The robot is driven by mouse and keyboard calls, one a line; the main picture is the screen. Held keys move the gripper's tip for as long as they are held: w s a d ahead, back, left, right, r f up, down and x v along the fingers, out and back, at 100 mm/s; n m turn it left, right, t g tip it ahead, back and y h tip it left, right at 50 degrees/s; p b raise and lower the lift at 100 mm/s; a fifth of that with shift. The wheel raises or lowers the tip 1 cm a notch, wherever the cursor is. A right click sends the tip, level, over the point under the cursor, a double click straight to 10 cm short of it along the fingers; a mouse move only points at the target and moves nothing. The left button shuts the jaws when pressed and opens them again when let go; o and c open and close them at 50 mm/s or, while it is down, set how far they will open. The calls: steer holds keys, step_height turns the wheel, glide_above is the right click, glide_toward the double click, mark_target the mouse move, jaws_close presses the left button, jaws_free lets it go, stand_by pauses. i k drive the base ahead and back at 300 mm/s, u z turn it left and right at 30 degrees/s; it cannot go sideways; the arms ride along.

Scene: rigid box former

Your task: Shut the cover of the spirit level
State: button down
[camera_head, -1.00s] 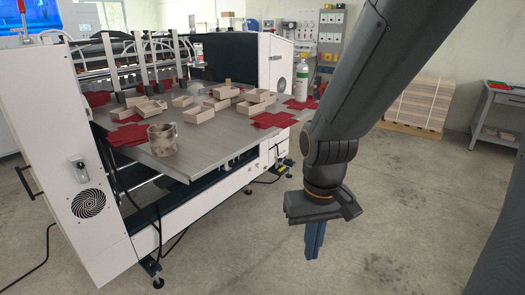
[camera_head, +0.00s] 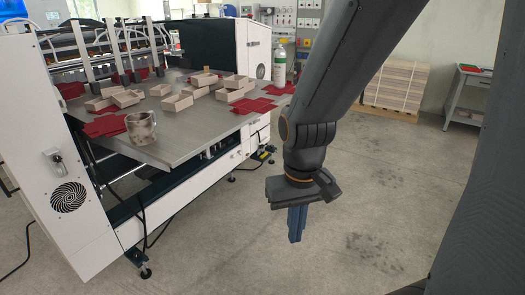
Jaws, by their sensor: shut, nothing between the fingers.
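I cannot make out a spirit level or its cover in this view. My gripper (camera_head: 297,226) hangs from my arm in the right middle, fingers pointing down and shut with nothing between them. It is over open floor, in front of and to the right of the machine's table (camera_head: 190,140), apart from everything. My arm hides part of the room behind it.
A stacked pallet (camera_head: 395,90) and a grey side table (camera_head: 470,92) stand behind.

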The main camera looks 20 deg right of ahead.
mark_target(262, 149)
steer(key=u, duration=0.15)
steer(key=k, duration=0.35)
steer(key=z, duration=1.2)
steer(key=i, duration=1.15)
steer(key=z, duration=0.35)
steer(key=i, duration=1.1)
steer(key=u, duration=1.05)
steer(key=i, duration=0.65)
steer(key=u, duration=0.5)
